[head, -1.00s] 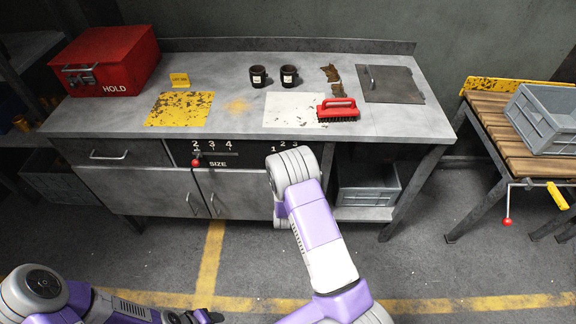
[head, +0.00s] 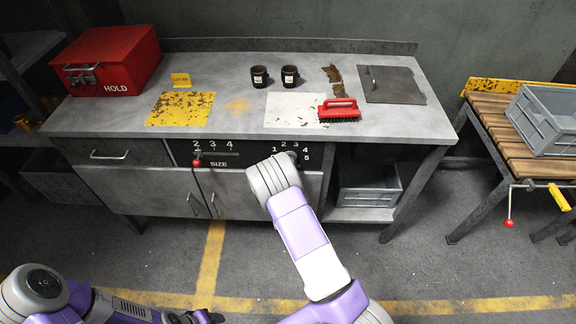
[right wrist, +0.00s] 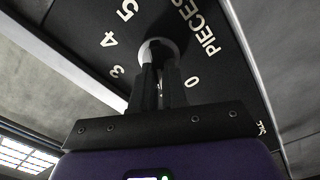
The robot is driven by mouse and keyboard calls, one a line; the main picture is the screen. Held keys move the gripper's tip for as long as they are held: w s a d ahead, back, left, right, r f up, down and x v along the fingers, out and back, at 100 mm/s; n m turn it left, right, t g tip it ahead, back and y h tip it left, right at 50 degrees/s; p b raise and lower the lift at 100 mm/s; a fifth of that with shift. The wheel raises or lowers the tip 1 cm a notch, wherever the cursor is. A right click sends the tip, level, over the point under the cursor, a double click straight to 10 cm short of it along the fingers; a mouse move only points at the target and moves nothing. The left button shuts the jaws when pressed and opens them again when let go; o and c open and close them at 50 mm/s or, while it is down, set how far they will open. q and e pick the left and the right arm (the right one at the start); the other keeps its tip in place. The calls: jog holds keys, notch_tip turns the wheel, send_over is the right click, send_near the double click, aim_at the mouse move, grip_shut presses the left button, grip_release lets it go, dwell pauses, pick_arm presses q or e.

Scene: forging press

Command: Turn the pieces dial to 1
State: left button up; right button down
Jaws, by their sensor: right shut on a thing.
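The pieces dial (right wrist: 158,42) is a round, light knob on a black panel marked PIECES in the right wrist view. The numbers 0, 3, 4 and 5 show around it; 1 and 2 are hidden. My right gripper (right wrist: 160,72) is shut on the knob, its two dark fingers reaching up to it from below. The fingers cover much of the knob, and I cannot read its setting. In the head view my right wrist hides the gripper and most of the dial. My left gripper (head: 203,317) is at the bottom edge, partly cut off, far from the bench.
The size control with a red knob (head: 196,163) is left of the dial on the bench front. A red brush (head: 340,108), two dark cups and a red HOLD box (head: 104,62) stand on the bench top (head: 235,75). Floor before the bench is clear.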

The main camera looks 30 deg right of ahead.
jog(key=c, duration=1.2)
grip_release()
jog(key=shift+o, duration=0.2)
jog(key=p+v, duration=0.1)
jog(key=v, duration=0.6)
jog(key=shift+s, duration=0.35)
jog(key=shift+a+f+p, duration=0.1)
jog(key=shift+p, duration=0.2)
jog(key=s+a+f+m+g+y+p, duration=0.2)
jog(key=s+a+f+m+g+y, duration=0.5)
jog(key=s+f, duration=0.45)
jog(key=s+a+m+g+y+p, duration=0.1)
jog(key=s+a+g+y, duration=0.5)
jog(key=s+a, duration=0.6)
jog(key=shift+a+r+g+y+p, duration=0.45)
jog(key=shift+a+g, duration=0.2)
jog(key=shift+g, duration=0.15)
